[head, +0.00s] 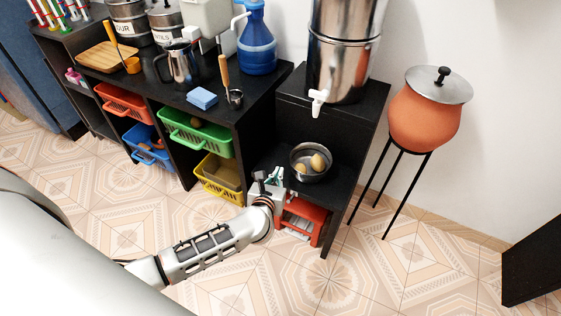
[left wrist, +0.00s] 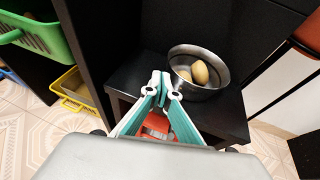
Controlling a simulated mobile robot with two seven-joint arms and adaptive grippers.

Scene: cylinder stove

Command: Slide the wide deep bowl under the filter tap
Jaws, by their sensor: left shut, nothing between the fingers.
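The wide deep bowl (head: 310,176) is dark metal and holds potato-like items. It stands on the lower black shelf, and also shows in the left wrist view (left wrist: 212,94). The filter tap (head: 318,97) is white, on the steel water filter (head: 341,62) on the higher black stand. The bowl sits lower than the tap and a little towards me. My left gripper (head: 272,175) is shut and empty, just left of the bowl at the shelf's front. In the left wrist view its fingertips (left wrist: 158,80) meet to the left of the bowl, apparently apart from it. My right gripper is not visible.
A red crate (head: 303,219) is below the shelf. Green (head: 197,133) and yellow (head: 219,177) baskets fill the shelving to the left. A clay pot (head: 424,115) stands on a thin tripod to the right. The tiled floor in front is clear.

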